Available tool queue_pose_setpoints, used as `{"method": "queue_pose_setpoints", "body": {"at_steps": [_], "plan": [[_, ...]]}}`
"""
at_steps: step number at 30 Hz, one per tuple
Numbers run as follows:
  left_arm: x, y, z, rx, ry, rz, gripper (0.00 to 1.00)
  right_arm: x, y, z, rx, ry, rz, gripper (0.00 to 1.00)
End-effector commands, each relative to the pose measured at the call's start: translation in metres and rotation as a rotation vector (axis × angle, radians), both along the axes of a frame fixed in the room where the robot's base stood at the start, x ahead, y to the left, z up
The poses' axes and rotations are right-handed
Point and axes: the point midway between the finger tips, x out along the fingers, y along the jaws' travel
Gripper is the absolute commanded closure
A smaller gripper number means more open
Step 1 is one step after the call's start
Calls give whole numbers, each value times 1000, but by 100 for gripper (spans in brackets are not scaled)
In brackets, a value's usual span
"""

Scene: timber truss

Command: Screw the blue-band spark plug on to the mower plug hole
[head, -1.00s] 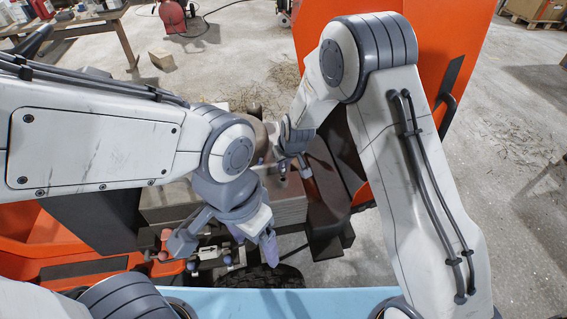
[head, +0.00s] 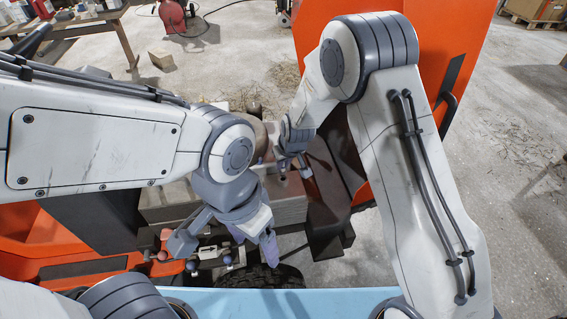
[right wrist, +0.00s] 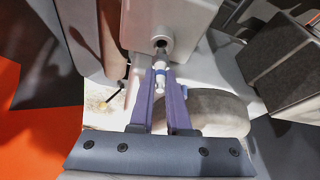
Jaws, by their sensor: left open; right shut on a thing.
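In the right wrist view, the blue-band spark plug (right wrist: 160,72) is between the purple fingertips of my right gripper (right wrist: 161,80), which is shut on it. Its metal tip points at the plug hole (right wrist: 161,44), a round dark opening in a grey block. The tip is at or just short of the hole's mouth; I cannot tell whether it has entered. In the head view, my right gripper (head: 294,168) is beside the mower's engine block, and the plug is not clear there. My left gripper (head: 224,246) is open and empty, lower down, with its fingers wide apart.
The orange mower body (head: 440,65) rises behind my right arm. A dark wheel (head: 262,277) lies below my left gripper. Small colored-tipped parts (head: 205,253) lie near that gripper. A workbench (head: 85,22) stands far left. Open concrete floor lies right.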

Motion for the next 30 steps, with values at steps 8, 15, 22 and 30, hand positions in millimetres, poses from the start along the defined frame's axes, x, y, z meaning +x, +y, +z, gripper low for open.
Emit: {"method": "queue_pose_setpoints", "body": {"at_steps": [8, 15, 22, 30], "plan": [[0, 0, -10, 0, 0, 0, 21, 0, 0, -10, 0, 0, 0, 100], [0, 0, -16, 0, 0, 0, 21, 0, 0, -17, 0, 0, 0, 100], [0, 0, -23, 0, 0, 0, 21, 0, 0, -24, 0, 0, 0, 100], [0, 0, -21, 0, 0, 0, 21, 0, 0, -23, 0, 0, 0, 50]]}}
